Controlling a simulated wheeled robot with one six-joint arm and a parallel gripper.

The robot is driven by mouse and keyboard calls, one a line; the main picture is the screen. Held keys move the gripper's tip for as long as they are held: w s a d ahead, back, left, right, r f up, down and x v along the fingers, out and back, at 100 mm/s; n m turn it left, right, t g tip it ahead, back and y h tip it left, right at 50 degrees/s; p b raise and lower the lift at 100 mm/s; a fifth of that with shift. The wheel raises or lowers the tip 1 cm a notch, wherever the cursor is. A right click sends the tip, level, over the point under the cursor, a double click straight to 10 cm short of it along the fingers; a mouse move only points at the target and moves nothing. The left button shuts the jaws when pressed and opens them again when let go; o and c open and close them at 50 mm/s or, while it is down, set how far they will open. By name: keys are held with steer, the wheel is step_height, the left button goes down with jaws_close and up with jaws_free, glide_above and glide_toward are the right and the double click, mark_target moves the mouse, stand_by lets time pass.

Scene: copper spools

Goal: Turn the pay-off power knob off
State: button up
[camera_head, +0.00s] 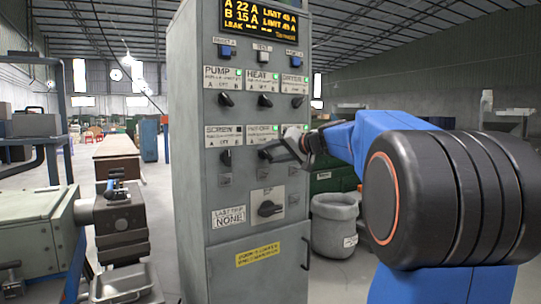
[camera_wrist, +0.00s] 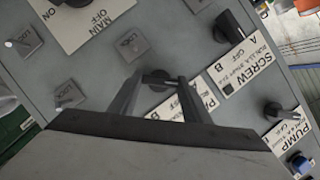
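The pay-off knob (camera_head: 265,153) is a black turn knob in the lower knob row of the grey control cabinet, under a pay-off label plate (camera_head: 263,136) with a green lamp. My gripper (camera_head: 287,147) reaches in from the right at this knob. In the wrist view the two fingers of my gripper (camera_wrist: 159,78) stand apart, one on each side of the dark knob (camera_wrist: 158,83). The fingers partly hide the knob and its label (camera_wrist: 206,103). I cannot tell whether they touch it.
The screw knob (camera_head: 226,158) is just left; pump (camera_head: 226,99) and heat (camera_head: 265,100) knobs are above. The large main knob (camera_head: 269,208) sits below. A display (camera_head: 262,17) tops the cabinet. A grey bin (camera_head: 334,222) stands right; a grey machine (camera_head: 45,235) stands left.

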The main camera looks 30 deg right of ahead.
stand_by(0.3)
steer(key=m+y, duration=0.1)
steer(key=m+t, duration=0.1)
steer(key=m, duration=0.1)
steer(key=shift+d+f+y, duration=0.15)
steer(key=shift+f+y, duration=0.05)
steer(key=shift+y, duration=0.2)
steer(key=shift+f+m+t+y, duration=0.1)
steer(key=shift+m+t+y, duration=0.4)
steer(key=shift+m, duration=1.5)
steer(key=o, duration=1)
steer(key=shift+o, duration=0.2)
steer(key=shift+s, duration=0.1)
steer(key=v, duration=1.7)
steer(key=shift+f, duration=0.3)
